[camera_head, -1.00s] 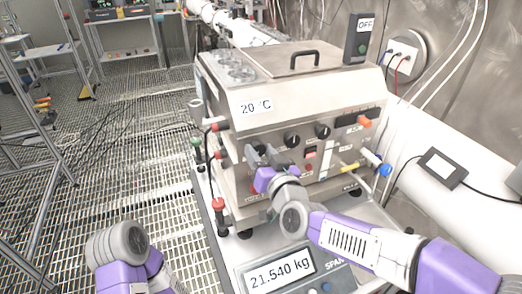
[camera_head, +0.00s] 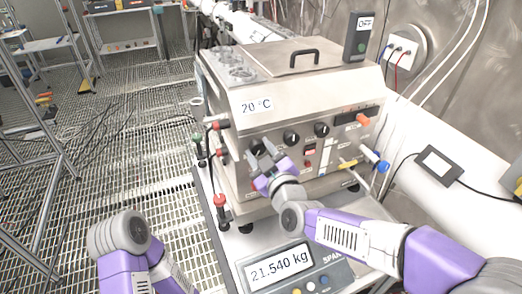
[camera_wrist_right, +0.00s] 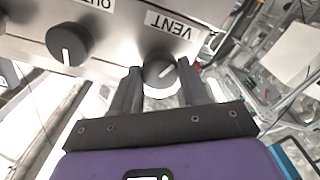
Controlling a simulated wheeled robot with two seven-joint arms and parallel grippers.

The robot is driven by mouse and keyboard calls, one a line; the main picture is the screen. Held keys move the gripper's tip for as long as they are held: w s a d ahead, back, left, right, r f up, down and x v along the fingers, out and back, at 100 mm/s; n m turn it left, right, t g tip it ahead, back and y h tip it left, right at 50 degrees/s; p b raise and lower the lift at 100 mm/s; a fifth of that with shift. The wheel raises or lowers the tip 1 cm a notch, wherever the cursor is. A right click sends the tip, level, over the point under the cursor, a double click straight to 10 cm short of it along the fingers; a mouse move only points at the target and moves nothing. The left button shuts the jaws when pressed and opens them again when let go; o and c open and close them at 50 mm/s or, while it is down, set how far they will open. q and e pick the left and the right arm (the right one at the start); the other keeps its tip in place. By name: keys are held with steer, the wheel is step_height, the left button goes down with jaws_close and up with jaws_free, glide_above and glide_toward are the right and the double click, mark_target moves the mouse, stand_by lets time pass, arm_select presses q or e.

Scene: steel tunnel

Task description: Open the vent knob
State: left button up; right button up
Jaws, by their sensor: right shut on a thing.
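The vent knob (camera_wrist_right: 159,72) is a dark round knob with a white pointer line, below the upside-down VENT label (camera_wrist_right: 172,24) in the right wrist view. It sits on the front panel of the steel machine (camera_head: 300,108). My right gripper (camera_head: 263,156) is at the left part of that panel in the head view. In the right wrist view its two dark fingers (camera_wrist_right: 159,66) stand on either side of the vent knob, shut on it. In the head view the fingers partly hide the knob. My left arm shows at the lower left, but its gripper is out of view.
A second black knob (camera_wrist_right: 70,44) is beside the vent knob. Hoses with red fittings (camera_head: 219,199) run down the machine's left side. A scale display (camera_head: 280,268) reading 21.540 kg is below my right arm. Grated floor (camera_head: 150,165) lies open to the left.

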steer(key=shift+n, duration=0.3)
steer(key=o, duration=1.1)
steer(key=shift+c, duration=0.2)
steer(key=v, duration=0.7)
steer(key=shift+s+p, duration=0.3)
steer(key=shift+d, duration=0.1)
